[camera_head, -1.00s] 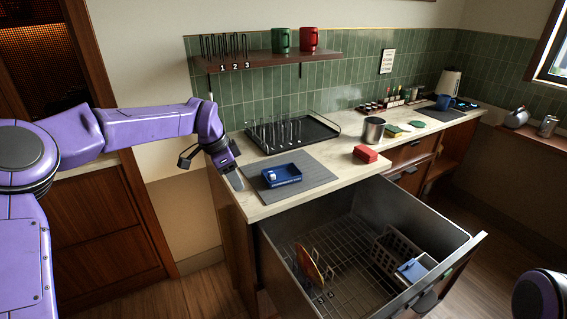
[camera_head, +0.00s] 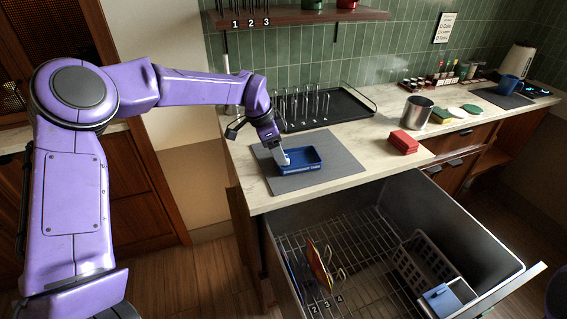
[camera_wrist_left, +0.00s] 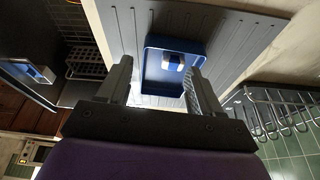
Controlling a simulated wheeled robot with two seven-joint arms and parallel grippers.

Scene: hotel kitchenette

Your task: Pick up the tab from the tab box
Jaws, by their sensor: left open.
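The blue tab box (camera_head: 308,157), an open shallow tray with white lettering on its front, lies on a grey ribbed mat (camera_head: 322,180) on the counter. In the left wrist view the box (camera_wrist_left: 150,72) holds one blue-and-white tab (camera_wrist_left: 173,61). My left gripper (camera_head: 284,158) points down at the left part of the box. In the left wrist view its two fingers (camera_wrist_left: 160,78) are open and empty, spread to either side of the box's near part, with the tab ahead between them. In the head view the gripper hides the tab. My right gripper is out of view.
A black rack (camera_head: 340,108) with upright prongs stands behind the mat. Red blocks (camera_head: 403,142) and a metal pot (camera_head: 418,110) are to the right. Below the counter, a pulled-out drawer (camera_head: 480,225) holds a wire rack, plates and a grey basket (camera_head: 420,262).

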